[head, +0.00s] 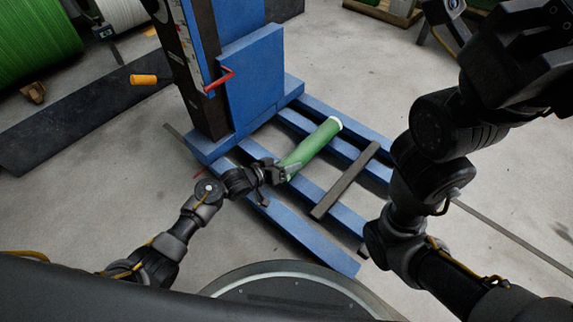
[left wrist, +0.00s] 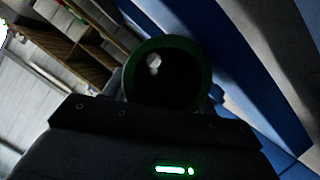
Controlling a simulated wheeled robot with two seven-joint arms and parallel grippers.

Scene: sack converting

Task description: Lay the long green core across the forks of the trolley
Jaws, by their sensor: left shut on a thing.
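The long green core (head: 312,146) lies crosswise over the blue forks of the trolley (head: 318,246), its pale far end pointing up and right. I cannot tell whether it touches them. My left gripper (head: 287,172) is shut on the core's near end and hides part of it. The left wrist view looks at the core's round, dark open end (left wrist: 204,74), with blue trolley parts (left wrist: 232,45) to the right. My right arm rises along the right side of the head view; I make out no gripper fingers on it.
A dark bar (head: 345,180) lies across the forks, to the right of the core and roughly parallel to it. The trolley's blue mast (head: 252,85) stands behind, with a red handle (head: 220,79). A large green roll (head: 38,45) is at upper left.

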